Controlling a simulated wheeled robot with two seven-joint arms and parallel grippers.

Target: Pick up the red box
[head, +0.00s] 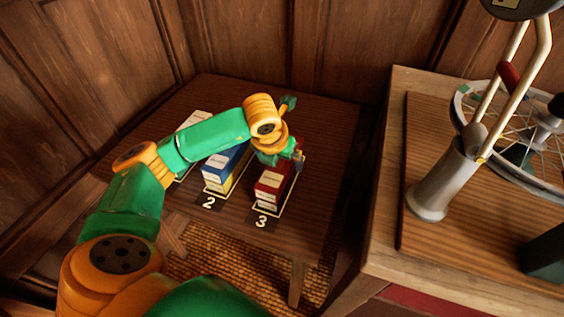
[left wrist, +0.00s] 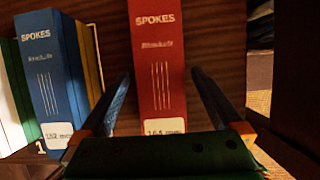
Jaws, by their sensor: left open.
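The red box (head: 271,182) stands in the slot marked 3 on the dark wooden table. In the left wrist view the red box (left wrist: 157,50) reads "SPOKES" and has a white label at its near end. My left gripper (head: 295,156) is above the far part of the red box, which the hand partly hides in the head view. In the left wrist view my left gripper (left wrist: 160,88) is open, with one finger showing on each side of the red box. I see no finger contact; the height gap is hard to judge. My right gripper is not in view.
A blue box (head: 218,167) with a yellow one beside it stands in slot 2, left of the red box. A white box (head: 196,119) is farther left, partly behind my arm. A workbench (head: 385,200) with a wheel (head: 500,125) and a metal stand (head: 440,183) is at right.

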